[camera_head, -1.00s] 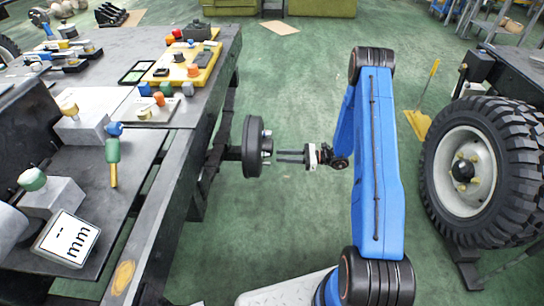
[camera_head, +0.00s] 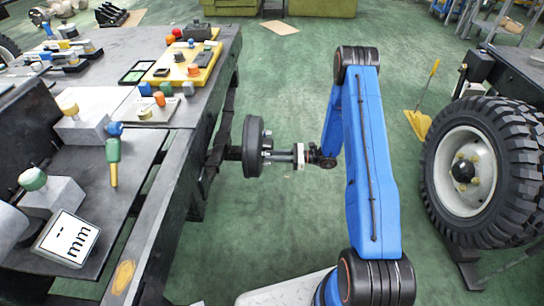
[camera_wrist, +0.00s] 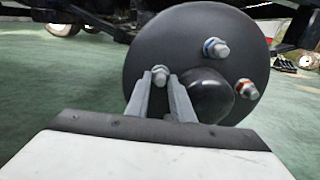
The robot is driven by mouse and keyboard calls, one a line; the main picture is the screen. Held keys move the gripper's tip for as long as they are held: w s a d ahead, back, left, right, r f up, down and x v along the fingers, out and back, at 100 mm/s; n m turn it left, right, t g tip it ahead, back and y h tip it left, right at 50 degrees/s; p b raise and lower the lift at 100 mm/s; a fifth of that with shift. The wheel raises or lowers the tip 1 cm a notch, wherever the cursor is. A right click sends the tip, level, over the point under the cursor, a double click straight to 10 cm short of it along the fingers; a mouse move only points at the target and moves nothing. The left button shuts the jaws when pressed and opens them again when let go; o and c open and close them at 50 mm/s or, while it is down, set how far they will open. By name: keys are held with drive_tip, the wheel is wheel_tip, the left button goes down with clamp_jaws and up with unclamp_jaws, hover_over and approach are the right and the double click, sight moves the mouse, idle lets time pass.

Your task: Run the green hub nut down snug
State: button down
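The dark round hub (camera_head: 252,146) stands off the bench's side, its face toward my gripper. It fills the middle of the wrist view (camera_wrist: 150,40), with a dark centre cap (camera_wrist: 207,95). My gripper (camera_head: 272,155) reaches the hub face from the right. In the wrist view its fingers (camera_wrist: 160,83) are apart, one on each side of that nut; contact cannot be told.
The grey bench (camera_head: 150,190) runs along the left, holding a yellow tray (camera_head: 205,68), a green-handled tool (camera_head: 113,160) and a gauge marked mm (camera_head: 68,240). A large tyred wheel (camera_head: 505,145) stands at the right. Green floor lies open around the hub.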

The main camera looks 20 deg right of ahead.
drive_tip(key=shift+m, duration=0.4)
drive_tip(key=m, duration=1.6)
drive_tip(key=shift+s+r+m, duration=0.1)
drive_tip(key=shift+m, duration=0.3)
idle(0.4)
drive_tip(key=c, duration=1.8)
unclamp_jaws()
drive_tip(key=shift+d, duration=0.15)
